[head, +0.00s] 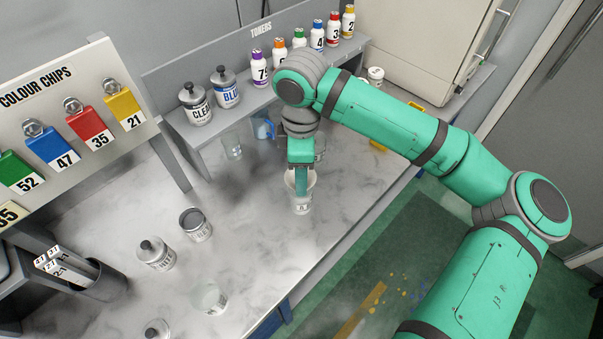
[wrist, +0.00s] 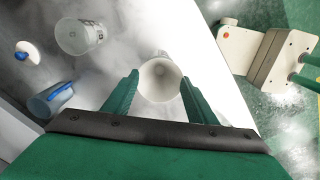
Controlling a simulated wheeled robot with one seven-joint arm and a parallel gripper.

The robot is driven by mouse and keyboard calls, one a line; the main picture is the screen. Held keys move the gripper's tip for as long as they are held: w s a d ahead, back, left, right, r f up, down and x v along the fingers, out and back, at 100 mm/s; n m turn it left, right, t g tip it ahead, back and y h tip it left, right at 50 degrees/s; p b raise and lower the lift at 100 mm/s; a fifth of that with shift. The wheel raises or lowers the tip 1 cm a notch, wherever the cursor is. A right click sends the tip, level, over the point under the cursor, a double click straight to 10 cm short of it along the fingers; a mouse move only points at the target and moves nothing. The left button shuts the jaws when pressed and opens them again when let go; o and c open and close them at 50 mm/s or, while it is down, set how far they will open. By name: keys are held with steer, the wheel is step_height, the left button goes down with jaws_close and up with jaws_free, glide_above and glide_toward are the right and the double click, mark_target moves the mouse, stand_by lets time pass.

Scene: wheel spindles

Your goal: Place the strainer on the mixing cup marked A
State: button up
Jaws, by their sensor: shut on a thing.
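The strainer (wrist: 160,84) is a pale, round-mouthed cone between the two green fingers of my gripper (wrist: 160,77) in the wrist view. My gripper is shut on it. In the head view, my gripper (head: 301,184) points down near the right edge of the bench, and the strainer's pale rim (head: 313,179) shows around the fingers.
Toner bottles (head: 260,69) line the rear shelf. Open and lidded tins (head: 195,224) and another clear cup (head: 209,298) stand at the front left. The middle of the bench is clear.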

steer(key=shift+f, duration=0.65)
steer(key=shift+f, duration=0.35)
steer(key=o, duration=1)
steer(key=shift+w, duration=0.1)
steer(key=shift+r, duration=0.1)
steer(key=shift+r, duration=0.2)
step_height(320, 180, up, 12)
